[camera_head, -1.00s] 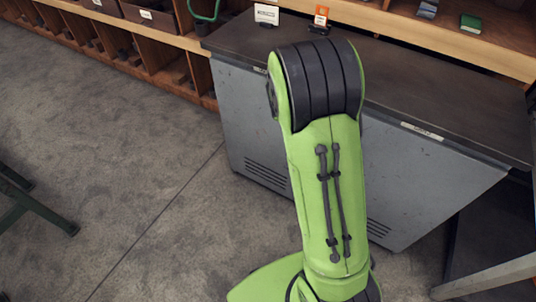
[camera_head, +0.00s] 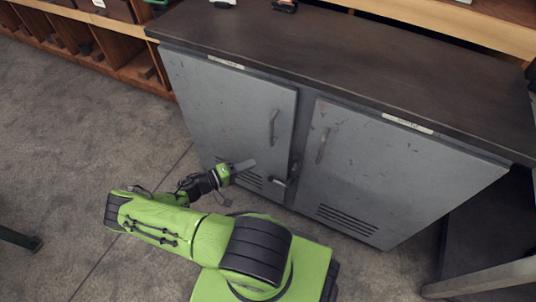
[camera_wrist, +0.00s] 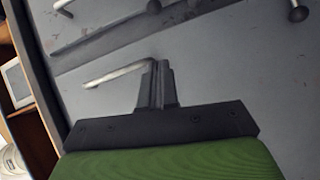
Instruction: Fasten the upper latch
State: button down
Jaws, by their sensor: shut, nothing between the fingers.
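A grey cabinet with two closed doors, left (camera_head: 215,110) and right (camera_head: 395,170), stands ahead. Small dark latch hardware (camera_head: 294,166) sits at the seam between the doors, with another dark piece (camera_head: 279,182) just below and left. Which piece is the upper latch, and whether it is fastened, I cannot tell. My gripper (camera_head: 249,165) is shut and empty in front of the left door, left of the hardware. In the wrist view my gripper (camera_wrist: 158,78) has its fingers together, and a bar handle (camera_wrist: 118,73) shows beside their tips. A dark knob (camera_wrist: 298,12) is at the upper right.
The left door handle (camera_head: 272,127) and right door handle (camera_head: 323,145) stand out from the doors. The dark worktop (camera_head: 340,60) overhangs them. Wooden shelving (camera_head: 140,70) is at the far left. The floor (camera_head: 80,140) at left is clear.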

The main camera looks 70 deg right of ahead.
aim_at(298, 160)
jog(key=shift+s, duration=0.1)
jog(key=s+a+b+x, duration=0.1)
jog(key=s+b+x, duration=0.1)
jog(key=x, duration=1)
jog(key=shift+s+f, duration=0.25)
jog(key=shift+s, duration=0.05)
jog(key=shift+a+r, duration=0.1)
jog(key=shift+a, duration=0.1)
